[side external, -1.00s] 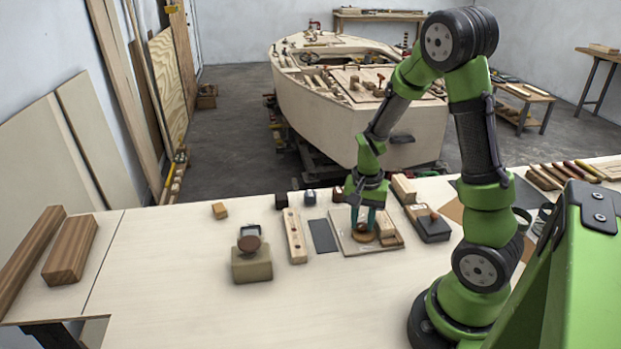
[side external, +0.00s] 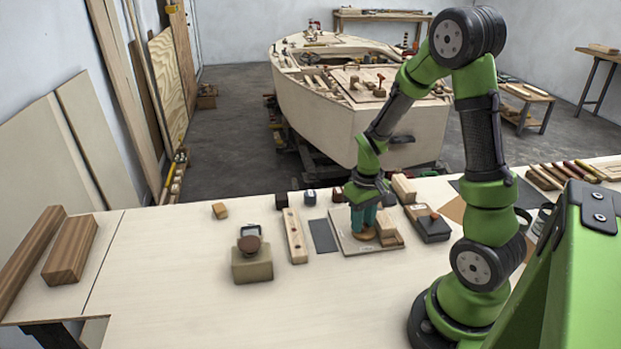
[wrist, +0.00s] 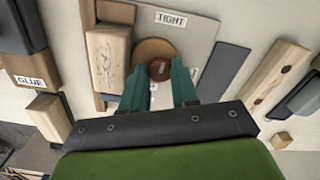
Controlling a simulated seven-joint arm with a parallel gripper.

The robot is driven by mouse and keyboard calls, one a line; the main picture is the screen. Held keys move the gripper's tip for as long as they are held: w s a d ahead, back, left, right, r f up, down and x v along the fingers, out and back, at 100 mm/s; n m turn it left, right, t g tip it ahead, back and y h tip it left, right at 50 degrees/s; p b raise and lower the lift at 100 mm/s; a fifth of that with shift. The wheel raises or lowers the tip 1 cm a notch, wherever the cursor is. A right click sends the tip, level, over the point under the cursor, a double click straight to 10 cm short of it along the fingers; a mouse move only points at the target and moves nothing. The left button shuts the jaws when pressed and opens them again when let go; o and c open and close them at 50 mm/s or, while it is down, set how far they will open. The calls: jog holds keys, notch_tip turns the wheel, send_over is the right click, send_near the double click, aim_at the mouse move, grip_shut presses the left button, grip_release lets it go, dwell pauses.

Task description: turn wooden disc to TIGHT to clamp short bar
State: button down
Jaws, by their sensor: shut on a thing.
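The wooden disc (wrist: 148,49) lies flat on a pale board (wrist: 200,35), with a darker brown knob (wrist: 160,70) on top. The TIGHT label (wrist: 171,19) is on the board beyond the disc. A second label (wrist: 194,73) is partly hidden by a finger and unreadable. A pale short bar (wrist: 106,58) lies left of the disc, close beside it, over darker wood.
A dark grey strip (wrist: 222,72) and a long wooden piece with holes (wrist: 275,76) lie right of the board in the wrist view. A GLUE-labelled block (wrist: 30,81) is at left.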

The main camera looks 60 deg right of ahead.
jog(key=shift+w+d+n, duration=0.1)
jog(key=shift+n, duration=0.4)
jog(key=c, duration=0.8)
grip_release()
jog(key=shift+c, duration=0.2)
jog(key=shift+m, duration=0.3)
